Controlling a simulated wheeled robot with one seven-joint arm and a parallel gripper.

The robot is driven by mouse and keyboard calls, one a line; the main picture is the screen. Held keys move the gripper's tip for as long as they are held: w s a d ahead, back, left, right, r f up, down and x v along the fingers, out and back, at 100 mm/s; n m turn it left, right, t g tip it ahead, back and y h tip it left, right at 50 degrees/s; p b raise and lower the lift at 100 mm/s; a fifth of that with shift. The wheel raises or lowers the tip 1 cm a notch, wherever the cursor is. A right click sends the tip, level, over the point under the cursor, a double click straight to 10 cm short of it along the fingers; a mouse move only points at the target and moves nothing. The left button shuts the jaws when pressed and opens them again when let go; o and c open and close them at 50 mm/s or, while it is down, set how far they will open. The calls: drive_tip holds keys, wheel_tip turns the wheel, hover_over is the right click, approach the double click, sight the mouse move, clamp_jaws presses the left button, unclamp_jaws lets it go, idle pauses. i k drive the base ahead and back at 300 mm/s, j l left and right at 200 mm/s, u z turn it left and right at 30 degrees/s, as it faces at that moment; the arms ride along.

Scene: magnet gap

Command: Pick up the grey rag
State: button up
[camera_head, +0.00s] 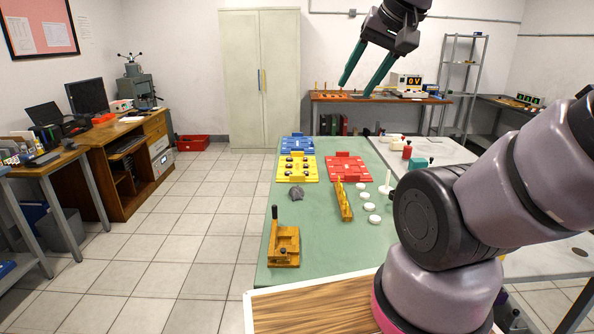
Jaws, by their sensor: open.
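The grey rag (296,193) is a small, dark, crumpled lump on the left side of the green tabletop (320,235). It lies just in front of the yellow tray with black pieces. My gripper (357,90) is raised high in the upper part of the head view, with its two green fingers spread apart and nothing between them. It is well above and apart from the rag. Nothing covers the rag in this view.
Near the rag are the yellow tray (308,168), a red tray (348,170), a blue tray (297,145), a narrow yellow rack (343,201), white discs (368,206) and a wooden fixture with an upright handle (283,244). Bare green surface lies between the rag and the fixture.

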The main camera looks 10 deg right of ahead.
sight(296, 192)
drive_tip(key=i+j+z, duration=0.15)
drive_tip(key=j+z, duration=0.3)
drive_tip(key=j, duration=0.9)
drive_tip(key=k+j+z, duration=0.1)
drive_tip(key=j+z, duration=0.4)
drive_tip(key=j, duration=0.8)
drive_tip(key=i+j+z, duration=0.25)
drive_tip(key=j, duration=0.3)
drive_tip(key=j+z, duration=0.25)
drive_tip(key=j, duration=0.3)
drive_tip(key=j+z, duration=0.2)
drive_tip(key=j, duration=0.35)
drive_tip(key=i+j+z, duration=0.1)
drive_tip(key=i+j, duration=0.15)
drive_tip(key=i+j+z, duration=0.1)
drive_tip(key=i+j, duration=0.15)
drive_tip(key=j, duration=0.25)
drive_tip(key=i+j, duration=0.2)
drive_tip(key=j, duration=0.2)
drive_tip(key=z, duration=0.05)
